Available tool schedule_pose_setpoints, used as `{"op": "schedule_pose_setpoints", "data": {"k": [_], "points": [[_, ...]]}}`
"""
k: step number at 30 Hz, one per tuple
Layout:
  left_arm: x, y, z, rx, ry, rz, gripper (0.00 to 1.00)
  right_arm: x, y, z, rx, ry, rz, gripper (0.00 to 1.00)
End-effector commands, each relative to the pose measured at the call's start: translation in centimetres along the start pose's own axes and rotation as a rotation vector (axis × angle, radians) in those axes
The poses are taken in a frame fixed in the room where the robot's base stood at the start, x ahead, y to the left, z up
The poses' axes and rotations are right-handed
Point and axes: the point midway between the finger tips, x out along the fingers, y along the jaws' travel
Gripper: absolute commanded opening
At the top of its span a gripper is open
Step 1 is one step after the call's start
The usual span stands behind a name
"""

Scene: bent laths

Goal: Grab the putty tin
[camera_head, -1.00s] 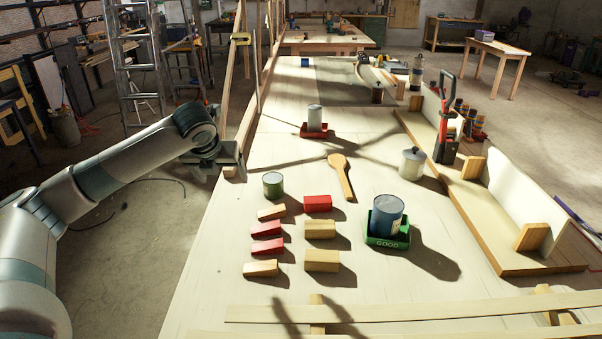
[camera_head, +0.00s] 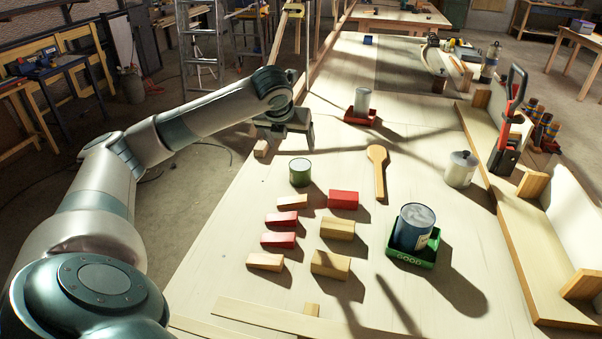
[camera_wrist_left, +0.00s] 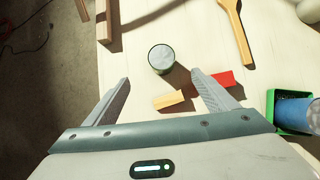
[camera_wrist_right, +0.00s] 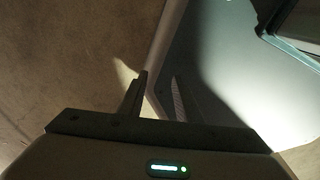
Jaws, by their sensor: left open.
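A small round green tin with a grey top (camera_head: 300,172) stands upright near the table's left side. It also shows in the left wrist view (camera_wrist_left: 161,59). A larger blue tin (camera_head: 413,227) stands in a green tray marked GOOD (camera_head: 411,257); no label tells me which is putty. My left gripper (camera_head: 287,146) is open and empty, behind the green tin in the head view. In the left wrist view its fingers (camera_wrist_left: 160,78) are spread, with the green tin ahead between their lines. My right gripper (camera_wrist_right: 158,77) shows parted, empty fingers in its dim wrist view.
Red and wooden blocks (camera_head: 338,229) lie in front of the green tin. A wooden spoon (camera_head: 379,175) lies to its right. A grey tin (camera_head: 361,101) stands in a red tray (camera_head: 360,117). A lidded pot (camera_head: 461,170) stands further right. Laths (camera_head: 280,318) cross the near edge.

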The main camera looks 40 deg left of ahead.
Motion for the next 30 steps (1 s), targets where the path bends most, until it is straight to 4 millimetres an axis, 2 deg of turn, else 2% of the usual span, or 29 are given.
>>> {"op": "schedule_pose_setpoints", "data": {"k": [8, 21, 25, 30], "points": [[2.4, 0.0, 0.0, 0.0, 0.004, 0.0, 0.79, -0.7, 1.0, -0.4, -0.004, 0.005, 0.01, 0.31], [10.1, -0.1, 0.0, -0.001, 0.005, 0.0, 0.79, -2.6, 1.5, -0.6, -0.005, 0.005, 0.015, 0.31], [11.5, -0.1, 0.0, -0.001, 0.002, 0.0, 0.79, -3.0, 1.5, -0.6, -0.004, 0.005, 0.015, 0.31], [12.2, -0.1, 0.0, 0.001, 0.001, 0.0, 0.79, -3.0, 1.2, -0.7, -0.003, 0.006, 0.012, 0.31]]}}
